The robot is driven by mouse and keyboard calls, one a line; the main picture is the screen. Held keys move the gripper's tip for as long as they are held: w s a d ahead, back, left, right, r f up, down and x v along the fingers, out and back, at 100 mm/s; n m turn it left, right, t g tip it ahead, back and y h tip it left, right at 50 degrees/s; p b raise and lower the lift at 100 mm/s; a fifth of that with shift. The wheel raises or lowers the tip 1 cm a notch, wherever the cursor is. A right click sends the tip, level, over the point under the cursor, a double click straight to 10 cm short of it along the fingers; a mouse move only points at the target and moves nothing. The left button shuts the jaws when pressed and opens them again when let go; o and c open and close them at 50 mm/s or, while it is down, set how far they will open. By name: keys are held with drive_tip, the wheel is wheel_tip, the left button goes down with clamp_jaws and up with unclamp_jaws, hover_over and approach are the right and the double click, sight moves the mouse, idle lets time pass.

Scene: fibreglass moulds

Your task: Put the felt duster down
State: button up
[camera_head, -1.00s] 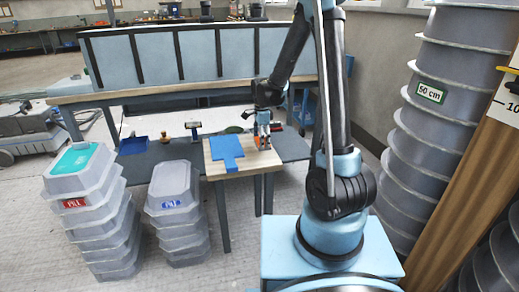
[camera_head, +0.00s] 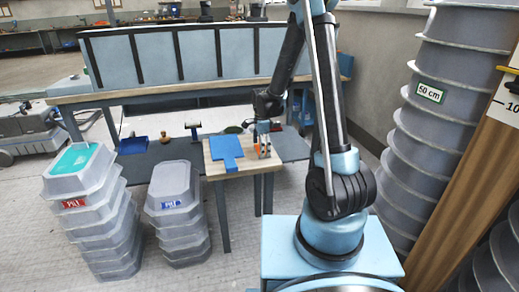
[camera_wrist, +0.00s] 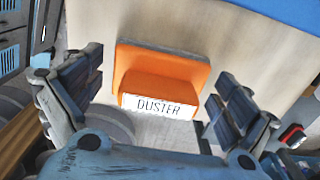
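The felt duster (camera_wrist: 163,80) is an orange block with a white label reading DUSTER. In the wrist view it is at the pale wooden board's near edge, between my gripper's fingers. My gripper (camera_wrist: 158,108) is open, its dark ribbed fingers spread on either side, with a clear gap on the left and a narrower one on the right. In the head view, my gripper (camera_head: 263,148) is low over the right part of the board (camera_head: 240,168), hiding most of the duster. I cannot tell exactly whether the duster's underside rests fully on the board.
A blue tray (camera_head: 132,146) and a hammer-like tool (camera_head: 193,130) are on the dark bench behind. Grey mould stacks (camera_head: 93,210) stand front left. A tall ribbed stack (camera_head: 430,130) stands right.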

drive_tip(key=shift+r, duration=0.15)
wheel_tip(320, 180, up, 11)
drive_tip(key=shift+r, duration=0.2)
drive_tip(key=shift+s+d+r, duration=0.2)
drive_tip(key=shift+d+r, duration=0.05)
drive_tip(key=shift+r, duration=0.2)
drive_tip(key=s+d+r+n+t, duration=0.1)
drive_tip(key=s+d+r+n, duration=0.25)
drive_tip(key=s+d, duration=0.4)
drive_tip(key=s+d+r+n, duration=0.35)
drive_tip(key=s+d, duration=0.25)
drive_tip(key=s, duration=0.2)
drive_tip(key=s+d+f+n, duration=0.3)
drive_tip(key=s+n, duration=0.1)
drive_tip(key=s, duration=0.4)
drive_tip(key=s+d+f+n+t, duration=0.1)
drive_tip(key=s+d+f+n, duration=0.2)
drive_tip(key=s, duration=0.4)
drive_tip(key=shift+s+d+f+n, duration=0.3)
drive_tip(key=shift+s+f+n, duration=0.1)
drive_tip(key=shift+f+n, duration=0.1)
